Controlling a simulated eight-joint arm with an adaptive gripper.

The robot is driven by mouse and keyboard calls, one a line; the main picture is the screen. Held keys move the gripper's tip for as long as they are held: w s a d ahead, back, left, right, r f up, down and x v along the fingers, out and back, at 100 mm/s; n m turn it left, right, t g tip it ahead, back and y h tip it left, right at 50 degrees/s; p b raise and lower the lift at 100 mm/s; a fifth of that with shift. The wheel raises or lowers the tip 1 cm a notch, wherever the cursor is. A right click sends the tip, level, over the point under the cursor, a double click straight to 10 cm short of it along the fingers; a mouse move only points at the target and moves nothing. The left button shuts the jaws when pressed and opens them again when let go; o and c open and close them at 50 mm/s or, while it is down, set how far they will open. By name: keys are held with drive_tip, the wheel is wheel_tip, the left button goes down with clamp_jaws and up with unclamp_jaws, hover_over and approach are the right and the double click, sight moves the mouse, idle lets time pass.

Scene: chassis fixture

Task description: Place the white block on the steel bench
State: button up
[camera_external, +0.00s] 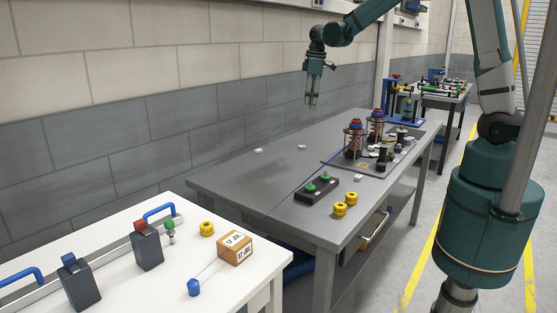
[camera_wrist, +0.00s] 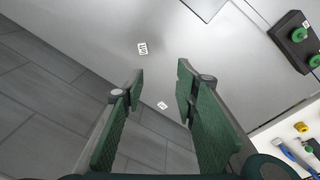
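The steel bench (camera_external: 240,182) is a grey table along the wall; its bare top also fills the upper part of the wrist view (camera_wrist: 100,25). Small white blocks lie on it: one at the left near the wall (camera_external: 258,151), one right of it (camera_external: 302,147), and one near the front by the yellow parts (camera_external: 357,177). The wrist view shows two small white pieces with dark marks, one farther up (camera_wrist: 142,48) and one between the fingers in the picture (camera_wrist: 162,105). My gripper (camera_external: 311,102) hangs above the bench, fingers apart and empty (camera_wrist: 160,85).
A black box with green buttons (camera_external: 317,188) and yellow round parts (camera_external: 345,203) sit at the bench front. A plate with spring assemblies (camera_external: 375,165) stands at the right. A white table (camera_external: 110,255) with a cardboard box (camera_external: 235,250) is nearer. The bench's left part is mostly clear.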

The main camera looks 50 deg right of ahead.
drive_tip(key=s+a+r+m+t, duration=0.15)
drive_tip(key=s+r, duration=0.25)
drive_tip(key=s, duration=0.5)
drive_tip(key=s+a+r+m+t, duration=0.1)
drive_tip(key=s+a+r+m, duration=0.2)
drive_tip(key=s, duration=0.5)
drive_tip(key=s+a+r+t, duration=0.25)
drive_tip(key=s+r, duration=0.25)
drive_tip(key=s, duration=0.4)
drive_tip(key=s+a+f+m, duration=0.2)
drive_tip(key=s, duration=0.7)
drive_tip(key=shift+s+a+f+t, duration=0.2)
drive_tip(key=shift+s+f+t, duration=0.15)
drive_tip(key=shift+f+t, duration=0.05)
